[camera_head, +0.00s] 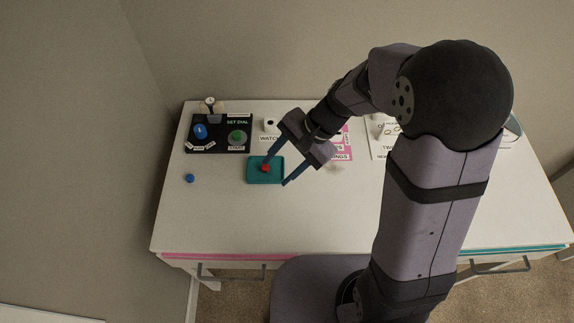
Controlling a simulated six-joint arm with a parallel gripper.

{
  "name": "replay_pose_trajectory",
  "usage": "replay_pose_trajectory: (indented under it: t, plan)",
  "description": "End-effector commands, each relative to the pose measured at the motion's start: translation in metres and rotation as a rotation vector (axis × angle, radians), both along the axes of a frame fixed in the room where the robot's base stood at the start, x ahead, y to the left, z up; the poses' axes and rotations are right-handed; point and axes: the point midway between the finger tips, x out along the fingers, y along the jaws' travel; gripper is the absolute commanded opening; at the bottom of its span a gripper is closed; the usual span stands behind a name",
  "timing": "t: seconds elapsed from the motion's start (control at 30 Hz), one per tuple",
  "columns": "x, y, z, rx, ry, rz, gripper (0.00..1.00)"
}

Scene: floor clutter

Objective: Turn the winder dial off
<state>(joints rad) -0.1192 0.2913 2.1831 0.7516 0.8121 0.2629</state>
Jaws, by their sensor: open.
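A black panel (219,147) lies at the back left of the white table. It carries a blue dial (200,131) at its left and a green round button (237,137) labelled START at its right, with the words SET DIAL above. The small labels under the blue dial are too small to read, so its setting cannot be told. My gripper (277,171) is open, its two blue fingers pointing down and left over the right part of a teal tray, to the right of and nearer than the panel. It is apart from the dial and holds nothing visible.
The teal tray (255,181) holds a small red object (265,168). A small blue object (189,178) lies on the table (215,220) near its left edge. A small white item (270,125) stands right of the panel. My arm hides much of the right side. The front left is clear.

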Motion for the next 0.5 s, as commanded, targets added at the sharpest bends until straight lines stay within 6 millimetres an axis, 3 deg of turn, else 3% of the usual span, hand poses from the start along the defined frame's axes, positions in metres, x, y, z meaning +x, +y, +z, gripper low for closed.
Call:
replay_pose_trajectory:
  t: [0.2, 0.5]
  plan:
    - [-0.009, -0.013, 0.003, -0.038, -0.023, 0.052, 0.46]
    - [-0.011, -0.016, 0.003, -0.046, -0.028, 0.064, 0.46]
